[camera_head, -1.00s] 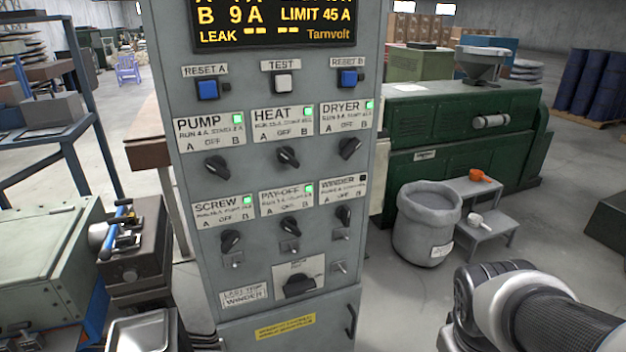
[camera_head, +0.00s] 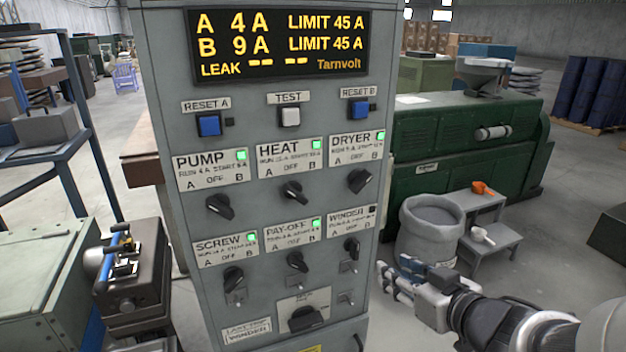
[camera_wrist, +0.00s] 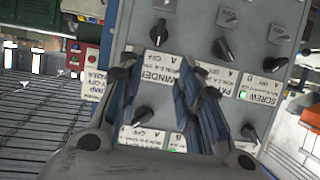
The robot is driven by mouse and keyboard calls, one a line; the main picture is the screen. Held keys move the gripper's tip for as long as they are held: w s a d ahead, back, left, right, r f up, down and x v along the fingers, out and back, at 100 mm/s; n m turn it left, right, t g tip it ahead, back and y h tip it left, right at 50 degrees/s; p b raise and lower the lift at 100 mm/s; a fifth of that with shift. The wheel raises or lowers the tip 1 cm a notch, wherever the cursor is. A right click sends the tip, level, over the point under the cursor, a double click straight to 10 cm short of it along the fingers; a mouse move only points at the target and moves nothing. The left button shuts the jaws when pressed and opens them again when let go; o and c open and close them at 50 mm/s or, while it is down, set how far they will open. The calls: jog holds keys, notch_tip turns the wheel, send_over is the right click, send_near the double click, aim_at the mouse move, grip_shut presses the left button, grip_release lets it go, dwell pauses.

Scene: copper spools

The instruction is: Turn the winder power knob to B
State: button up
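The winder knob (camera_head: 351,249) is a black knob under the WINDER label (camera_head: 350,222), at the right of the panel's lower row. It looks roughly upright; its exact setting is hard to read. The winder lamp (camera_head: 372,209) is dark. In the wrist view the panel is upside down, with the winder knob (camera_wrist: 158,33) above its label (camera_wrist: 159,72). My gripper (camera_head: 396,281) is at the panel's right, apart from the knob. In the wrist view its blue-grey fingers (camera_wrist: 157,80) are spread and empty, with the WINDER label showing between them.
The pay-off knob (camera_head: 296,261) is left of the winder knob, and the dryer knob (camera_head: 360,181) is above. A small toggle (camera_head: 348,267) sits just below the winder knob. A grey bin (camera_head: 430,232) and a step stool (camera_head: 484,213) stand behind my arm.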

jog(key=p, duration=0.6)
send_near(358, 249)
jog(key=b+x, duration=0.3)
jog(key=x, duration=0.7)
jog(key=shift+s, duration=0.1)
jog(key=shift+s, duration=0.1)
grip_shut()
